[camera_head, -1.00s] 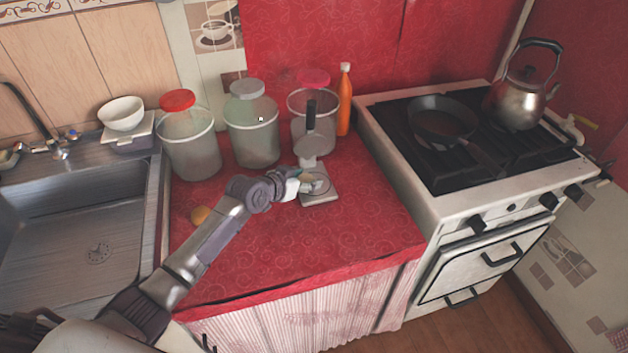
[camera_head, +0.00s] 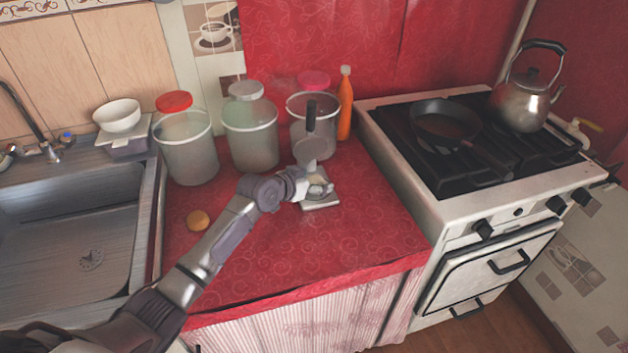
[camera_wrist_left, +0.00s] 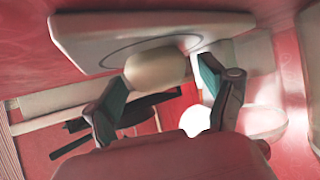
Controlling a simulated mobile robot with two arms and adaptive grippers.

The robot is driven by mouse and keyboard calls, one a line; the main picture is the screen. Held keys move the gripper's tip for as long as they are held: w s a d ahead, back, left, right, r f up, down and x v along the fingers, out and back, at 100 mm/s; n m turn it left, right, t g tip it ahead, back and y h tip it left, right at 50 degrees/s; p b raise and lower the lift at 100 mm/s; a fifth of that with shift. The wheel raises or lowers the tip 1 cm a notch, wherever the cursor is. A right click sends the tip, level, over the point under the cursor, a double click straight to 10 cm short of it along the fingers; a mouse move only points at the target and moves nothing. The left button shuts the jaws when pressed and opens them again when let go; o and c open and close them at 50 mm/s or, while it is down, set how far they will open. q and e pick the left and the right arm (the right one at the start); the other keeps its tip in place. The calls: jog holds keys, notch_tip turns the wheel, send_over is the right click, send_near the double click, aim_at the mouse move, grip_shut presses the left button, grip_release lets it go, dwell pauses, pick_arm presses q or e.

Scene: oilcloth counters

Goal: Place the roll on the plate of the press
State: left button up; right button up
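The grey metal press stands open on the red counter, its round upper plate (camera_head: 310,151) and dark handle (camera_head: 311,115) raised. Its lower plate (camera_head: 321,205) lies flat; it shows in the left wrist view as a pale slab (camera_wrist_left: 85,40) with a ring. A tan roll (camera_wrist_left: 155,73) rests against this plate around the ring's middle. My left gripper (camera_wrist_left: 163,72) has its teal-padded fingers spread on either side of the roll, with a small gap on the right. In the head view this gripper (camera_head: 312,187) is over the plate. My right gripper is not seen.
Another round roll (camera_head: 198,220) lies on the counter (camera_head: 300,260) beside my left arm. Several lidded jars (camera_head: 250,135) and an orange bottle (camera_head: 345,105) stand behind. A stove (camera_head: 450,205) is at right, a sink (camera_head: 70,230) at left. The counter's front is clear.

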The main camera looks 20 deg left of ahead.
pick_arm(q)
jog(key=shift+r, duration=0.15)
jog(key=shift+s, duration=0.15)
jog(key=v, duration=1.1)
jog(key=shift+s+r+p, duration=0.25)
jog(key=shift+p, duration=0.15)
jog(key=shift+a, duration=0.15)
